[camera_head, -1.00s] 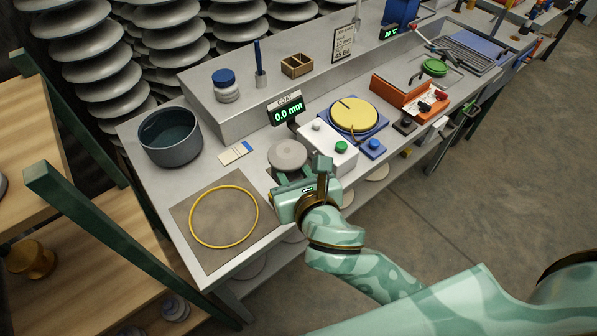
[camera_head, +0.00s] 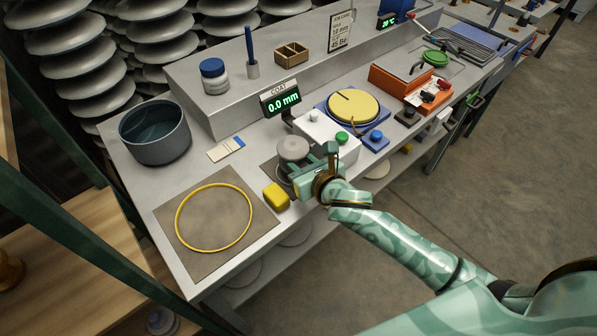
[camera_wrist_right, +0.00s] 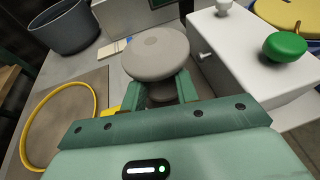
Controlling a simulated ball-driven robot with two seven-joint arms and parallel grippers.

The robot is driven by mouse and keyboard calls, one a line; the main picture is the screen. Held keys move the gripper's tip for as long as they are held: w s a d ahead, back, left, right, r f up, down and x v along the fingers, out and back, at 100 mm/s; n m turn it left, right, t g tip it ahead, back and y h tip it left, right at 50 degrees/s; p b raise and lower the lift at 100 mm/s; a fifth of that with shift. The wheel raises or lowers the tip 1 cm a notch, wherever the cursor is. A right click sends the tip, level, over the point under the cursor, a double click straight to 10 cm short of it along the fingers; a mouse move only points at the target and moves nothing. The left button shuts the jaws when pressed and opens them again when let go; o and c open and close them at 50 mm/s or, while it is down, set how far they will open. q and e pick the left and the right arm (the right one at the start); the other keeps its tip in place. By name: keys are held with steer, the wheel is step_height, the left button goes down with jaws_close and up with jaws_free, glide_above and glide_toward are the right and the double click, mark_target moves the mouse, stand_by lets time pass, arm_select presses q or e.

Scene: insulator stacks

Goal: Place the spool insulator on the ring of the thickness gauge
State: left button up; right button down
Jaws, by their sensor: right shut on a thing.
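The spool insulator, a grey spool with a round flat top (camera_head: 293,148), is upright between the fingers of my right gripper (camera_head: 296,170). In the right wrist view, the gripper (camera_wrist_right: 160,95) is shut on the spool's narrower neck under its wide top disc (camera_wrist_right: 156,54). The thickness gauge has a white box (camera_head: 326,138) and a green-lit display (camera_head: 281,100) reading 0.0 mm. The spool is just left of the box, over a dark mat (camera_head: 270,171). The gauge's ring is mostly hidden; I cannot tell whether the spool touches it. My left gripper is not in view.
A yellow block (camera_head: 276,197) is close left of the gripper. A brown mat with a yellow circle (camera_head: 177,211) lies at the front left. A dark pot (camera_head: 155,133), a small card (camera_head: 226,149) and a yellow round plate (camera_head: 353,104) stand around. A raised shelf runs behind.

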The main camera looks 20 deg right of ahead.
step_height(320, 180, down, 3)
steer(key=shift+a+f+b, duration=0.1)
steer(key=shift+b, duration=0.6)
steer(key=shift+r, duration=0.2)
steer(key=c, duration=1.1)
jaws_free()
steer(key=shift+f, duration=0.2)
steer(key=shift+o, duration=0.2)
steer(key=shift+s+r, duration=0.15)
steer(key=shift+r, duration=0.05)
steer(key=p+v, duration=0.3)
steer(key=v, duration=0.9)
steer(key=shift+p, duration=0.35)
